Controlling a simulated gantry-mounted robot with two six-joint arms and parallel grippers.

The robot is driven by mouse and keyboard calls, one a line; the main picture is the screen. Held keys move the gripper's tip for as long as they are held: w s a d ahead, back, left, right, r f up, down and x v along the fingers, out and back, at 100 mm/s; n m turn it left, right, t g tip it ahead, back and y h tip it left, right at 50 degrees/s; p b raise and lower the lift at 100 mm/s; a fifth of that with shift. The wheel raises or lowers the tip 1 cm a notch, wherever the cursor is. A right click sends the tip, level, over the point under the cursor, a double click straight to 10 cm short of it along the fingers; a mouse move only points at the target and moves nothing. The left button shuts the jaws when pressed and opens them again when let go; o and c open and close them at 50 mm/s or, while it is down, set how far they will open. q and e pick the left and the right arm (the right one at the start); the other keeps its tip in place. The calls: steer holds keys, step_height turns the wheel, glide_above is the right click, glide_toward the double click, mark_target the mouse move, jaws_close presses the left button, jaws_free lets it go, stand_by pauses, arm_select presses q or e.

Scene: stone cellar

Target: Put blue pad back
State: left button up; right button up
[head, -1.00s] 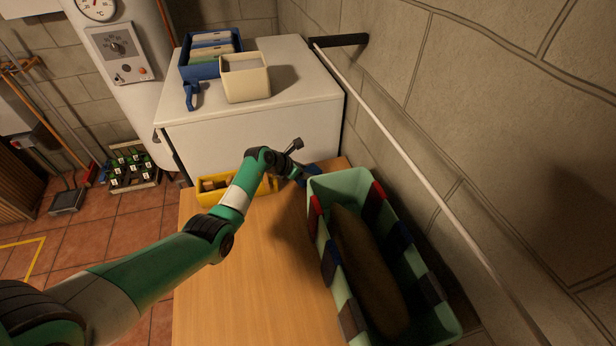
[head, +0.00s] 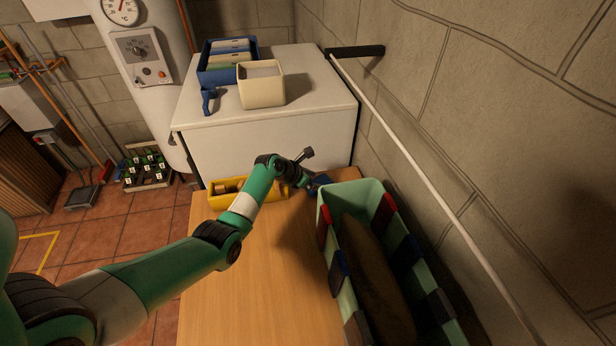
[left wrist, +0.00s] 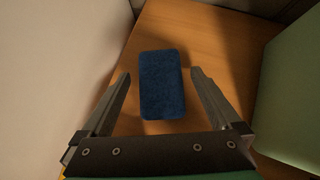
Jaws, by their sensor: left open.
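The blue pad (left wrist: 161,88) lies flat on the wooden table in the left wrist view, between the two fingers of my left gripper (left wrist: 160,74). The fingers are open, with a gap on each side of the pad. In the head view the pad (head: 319,183) is a small, partly hidden blue patch by the table's far edge, beside my left gripper (head: 309,184). Just right of it stands a mint-green crate (head: 352,192) with red, blue and dark pads along its walls and a long brown item inside. My right gripper is not in view.
A yellow tray (head: 219,204) sits at the table's far left. A white cabinet (head: 262,142) stands behind, bearing a blue bin (head: 216,77), a cream box (head: 261,92) and a blue tool (head: 208,101). The front of the wooden table (head: 255,300) is clear. A stone wall rises at right.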

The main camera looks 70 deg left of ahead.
arm_select(q)
steer(key=p+v, duration=0.5)
steer(key=v, duration=0.6)
steer(key=shift+s, duration=0.1)
